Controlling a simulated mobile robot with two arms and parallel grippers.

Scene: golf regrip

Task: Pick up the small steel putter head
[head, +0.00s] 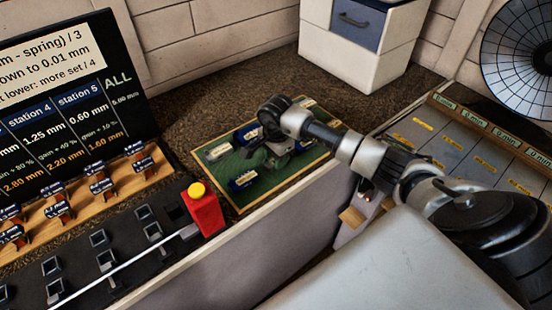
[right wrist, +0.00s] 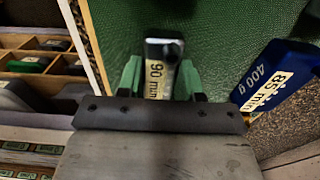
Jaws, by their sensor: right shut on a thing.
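The small steel putter head (right wrist: 165,50), with a pale label reading 90 mm, sits between the green fingers of my right gripper (right wrist: 159,78) in the right wrist view. The gripper is shut on it, over the green mat (head: 284,177). In the head view my right gripper (head: 272,152) hangs over the mat's middle, and my wrist hides most of the steel head there. I cannot tell whether the head touches the mat. My left gripper is not in view.
A blue head (right wrist: 277,75) marked 85 mm, 400 g lies right of the gripper in the wrist view. Another blue head (head: 243,181) lies on the mat's near side. A red box with a yellow button (head: 203,212) stands left. A white drawer cabinet (head: 350,50) stands behind.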

